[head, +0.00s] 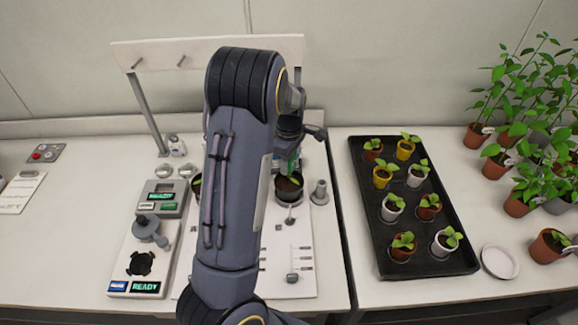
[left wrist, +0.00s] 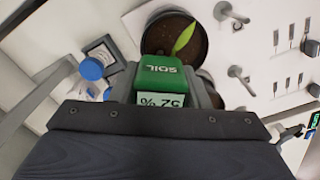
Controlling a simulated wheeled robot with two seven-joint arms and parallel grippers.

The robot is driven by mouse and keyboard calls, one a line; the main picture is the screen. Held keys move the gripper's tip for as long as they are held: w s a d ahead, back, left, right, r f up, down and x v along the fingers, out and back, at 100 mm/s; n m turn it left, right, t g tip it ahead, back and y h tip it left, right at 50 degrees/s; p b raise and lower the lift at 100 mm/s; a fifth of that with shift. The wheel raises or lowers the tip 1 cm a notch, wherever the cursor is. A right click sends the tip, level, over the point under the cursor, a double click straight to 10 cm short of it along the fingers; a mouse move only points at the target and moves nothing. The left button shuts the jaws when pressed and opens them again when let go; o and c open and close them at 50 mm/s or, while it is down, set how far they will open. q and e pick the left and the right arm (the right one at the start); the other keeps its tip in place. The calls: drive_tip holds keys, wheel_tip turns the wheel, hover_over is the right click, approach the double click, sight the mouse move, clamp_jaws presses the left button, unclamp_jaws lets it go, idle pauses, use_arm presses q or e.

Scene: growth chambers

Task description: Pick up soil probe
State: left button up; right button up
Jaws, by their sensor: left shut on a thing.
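The soil probe is a green block marked SOIL with a small white readout; in the left wrist view the probe (left wrist: 160,78) sits between my fingers. My left gripper (head: 289,158) is shut on it, and only a bit of green shows in the head view. A dark pot of soil (head: 289,188) stands just below the gripper; in the left wrist view the pot (left wrist: 190,50) has one green leaf and lies beyond the probe. The probe's lower end is hidden, so I cannot tell whether it touches the soil. My right gripper is out of view.
A black tray (head: 362,215) of several seedling pots stands to the right, beside a white saucer (head: 499,262). Taller potted plants (head: 520,125) fill the far right. A device with a READY display (head: 145,287) stands left of my arm. A white rack (head: 160,58) rises behind.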

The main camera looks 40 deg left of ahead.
use_arm(q)
drive_tip(key=shift+c, duration=0.9)
drive_tip(key=shift+r, duration=0.1)
